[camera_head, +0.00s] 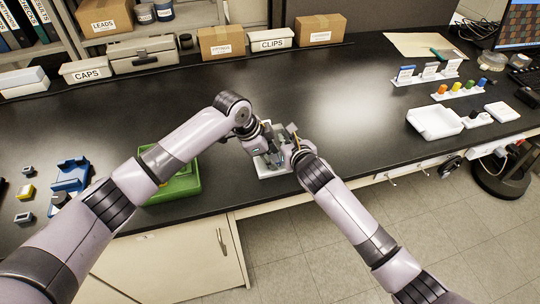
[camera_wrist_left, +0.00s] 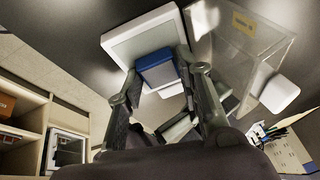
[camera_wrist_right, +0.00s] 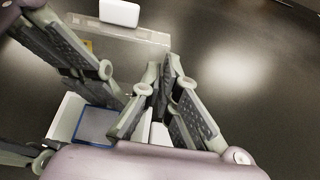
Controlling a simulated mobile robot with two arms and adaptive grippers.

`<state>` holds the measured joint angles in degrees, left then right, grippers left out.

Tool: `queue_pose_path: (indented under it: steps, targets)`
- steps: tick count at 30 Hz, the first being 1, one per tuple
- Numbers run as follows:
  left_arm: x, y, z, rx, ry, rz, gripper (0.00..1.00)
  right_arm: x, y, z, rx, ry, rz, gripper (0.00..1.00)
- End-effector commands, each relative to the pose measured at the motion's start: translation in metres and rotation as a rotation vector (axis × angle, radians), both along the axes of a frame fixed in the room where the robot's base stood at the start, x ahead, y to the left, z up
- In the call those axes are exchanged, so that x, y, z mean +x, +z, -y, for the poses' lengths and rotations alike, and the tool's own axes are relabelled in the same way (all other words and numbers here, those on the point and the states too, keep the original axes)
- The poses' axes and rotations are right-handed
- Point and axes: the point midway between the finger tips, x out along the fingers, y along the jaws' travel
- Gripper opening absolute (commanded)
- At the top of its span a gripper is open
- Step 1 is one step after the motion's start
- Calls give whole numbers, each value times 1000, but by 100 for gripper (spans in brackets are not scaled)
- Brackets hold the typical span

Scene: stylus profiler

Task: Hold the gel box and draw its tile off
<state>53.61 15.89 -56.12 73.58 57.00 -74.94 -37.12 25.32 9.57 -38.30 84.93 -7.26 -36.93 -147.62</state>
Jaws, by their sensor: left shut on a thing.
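A small blue box with a grey top, which I take for the gel box, sits between the fingers of my left gripper in the left wrist view (camera_wrist_left: 155,68). It also shows in the right wrist view (camera_wrist_right: 95,124). My left gripper (camera_head: 270,150) is shut on it, low over a white base (camera_head: 266,171) near the bench's front edge. My right gripper (camera_wrist_right: 161,65) is beside it, its fingertips close together with a narrow gap. I cannot make out the tile or whether those fingers touch anything. In the head view both grippers overlap and hide the box.
A clear case with a yellow label (camera_wrist_left: 243,25) stands close beside the grippers. A green tray (camera_head: 180,188) lies left of them, with a blue holder (camera_head: 70,174) farther left. A white tray (camera_head: 434,122) is at the right. The bench's middle back is clear.

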Motion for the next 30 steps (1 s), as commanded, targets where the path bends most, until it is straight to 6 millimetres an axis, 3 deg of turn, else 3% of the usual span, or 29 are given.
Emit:
queue_pose_path:
  steps: [30]
  targets:
    - [0, 12, 0, 0, -1, 0, 0, 0, 0, 0, -1, 0, -1, 0]
